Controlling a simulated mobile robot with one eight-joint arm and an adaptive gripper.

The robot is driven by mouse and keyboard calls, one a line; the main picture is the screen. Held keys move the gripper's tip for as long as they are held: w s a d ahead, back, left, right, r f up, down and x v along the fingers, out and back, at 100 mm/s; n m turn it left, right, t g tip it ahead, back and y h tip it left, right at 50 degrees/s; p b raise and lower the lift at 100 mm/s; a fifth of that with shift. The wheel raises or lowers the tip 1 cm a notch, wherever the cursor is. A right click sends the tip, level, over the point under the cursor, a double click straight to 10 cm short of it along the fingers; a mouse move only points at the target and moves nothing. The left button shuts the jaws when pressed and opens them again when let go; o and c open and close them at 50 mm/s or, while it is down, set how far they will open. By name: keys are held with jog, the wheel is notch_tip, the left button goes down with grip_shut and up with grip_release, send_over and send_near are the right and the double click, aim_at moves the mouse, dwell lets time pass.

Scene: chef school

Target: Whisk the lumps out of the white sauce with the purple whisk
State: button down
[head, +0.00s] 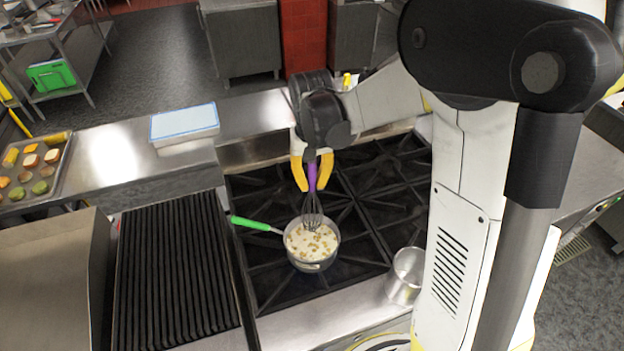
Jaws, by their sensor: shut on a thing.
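A purple whisk (312,178) is held upright in my gripper (313,180), whose yellow fingers are shut on its handle. The whisk's wire end points down into a small metal saucepan (313,264) with a green handle reaching left. The white sauce (312,247) in the pan shows several yellowish-brown lumps. The wires overlap the far part of the sauce; how deep their tips reach I cannot tell. The pan stands on the black stove grates.
A ribbed black grill (175,270) lies left of the stove (265,285). An empty-looking metal pot (405,276) stands at the stove's front right. A white-blue box (184,123) and a tray of food (62,168) sit on the steel counter (120,152). Grates right of the pan are clear.

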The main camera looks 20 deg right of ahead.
aim_at(312, 204)
notch_tip(312, 204, down, 9)
jog(key=b, duration=0.7)
jog(key=shift+r, duration=0.1)
